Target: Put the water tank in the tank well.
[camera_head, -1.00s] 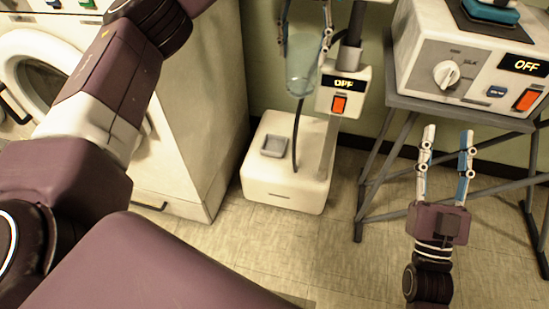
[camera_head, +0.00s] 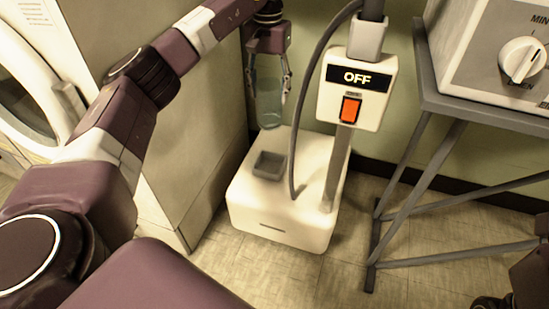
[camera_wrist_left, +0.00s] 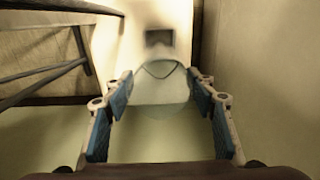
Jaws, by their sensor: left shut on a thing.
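The water tank (camera_head: 269,104) is a clear, pale blue-green vessel. My left gripper (camera_head: 267,86) is shut on it, with one finger on each side, and holds it upright behind the tank well in the head view. The tank well (camera_head: 268,166) is a small grey square recess on top of the white base unit; it looks empty. In the left wrist view, the tank (camera_wrist_left: 162,92) sits between the blue finger pads, and the dark well (camera_wrist_left: 159,37) shows beyond it. My right gripper's fingers are out of frame; only part of that arm shows at the lower right.
The white base (camera_head: 282,222) carries a post with an OFF panel and orange switch (camera_head: 349,109). A grey hose (camera_head: 296,125) rises just right of the well. A washing machine (camera_head: 25,90) is at left, a grey stand (camera_head: 420,170) at right.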

